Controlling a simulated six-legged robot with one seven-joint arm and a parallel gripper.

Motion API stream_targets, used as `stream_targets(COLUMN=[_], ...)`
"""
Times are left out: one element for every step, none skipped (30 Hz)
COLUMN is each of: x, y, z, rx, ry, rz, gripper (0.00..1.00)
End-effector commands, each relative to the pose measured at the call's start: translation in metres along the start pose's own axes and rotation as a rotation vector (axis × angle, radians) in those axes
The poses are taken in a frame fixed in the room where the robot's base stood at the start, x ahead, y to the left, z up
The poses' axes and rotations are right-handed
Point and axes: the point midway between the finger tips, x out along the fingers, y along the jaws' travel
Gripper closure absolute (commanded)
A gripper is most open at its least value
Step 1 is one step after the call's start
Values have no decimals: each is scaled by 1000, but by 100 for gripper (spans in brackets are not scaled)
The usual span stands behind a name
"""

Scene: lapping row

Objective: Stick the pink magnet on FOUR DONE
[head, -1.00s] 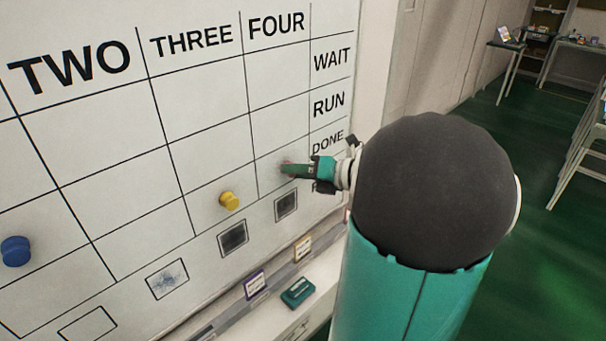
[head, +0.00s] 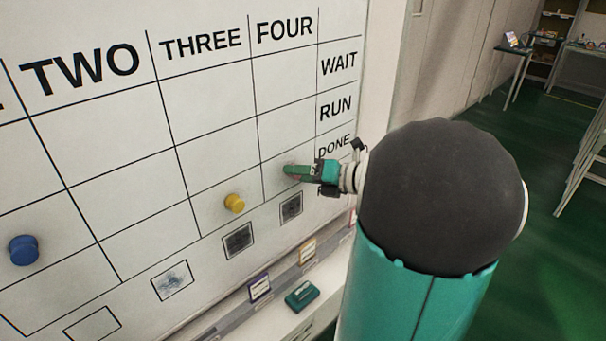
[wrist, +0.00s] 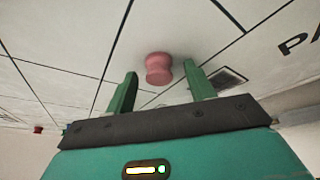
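The pink magnet (wrist: 158,68) sits on the white board in the wrist view, between my two green fingertips. My gripper (wrist: 160,72) is open, with a gap on each side of the magnet. In the head view my gripper (head: 291,171) is at the FOUR DONE cell (head: 278,180), left of the DONE label (head: 334,147). Its fingers hide most of the magnet there.
A yellow magnet (head: 234,203) is in THREE's bottom row, and a blue magnet (head: 23,250) is farther left. A ledge below the board holds a green eraser-like block (head: 302,296) and small cards (head: 260,287). Dark squares (head: 238,240) lie below the grid.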

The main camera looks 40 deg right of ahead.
Motion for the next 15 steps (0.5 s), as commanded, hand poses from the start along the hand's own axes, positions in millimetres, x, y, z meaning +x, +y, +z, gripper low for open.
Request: stream_targets(x=[0,0,0,-1,-2,-4,-7,-10,-16,-20,-26,-34,-40,-46,-56], y=[0,0,0,0,0,0,0,0,-1,0,0,0,0,0,0], z=[0,0,0,0,0,0,0,0,1,1,1,1,1,1,1], rx=[0,0,0,0,0,0,0,0,0,-1,-1,-1,-2,-1,-1], ry=[0,0,0,0,-1,-1,-1,-2,-2,-2,-3,-3,-2,-3,-3], rz=[0,0,0,0,0,-1,-1,-1,-3,-3,-2,-3,-2,-3,-2], gripper=[46,46,46,46,46,46,46,46,46,46,46,46,46,46,46])
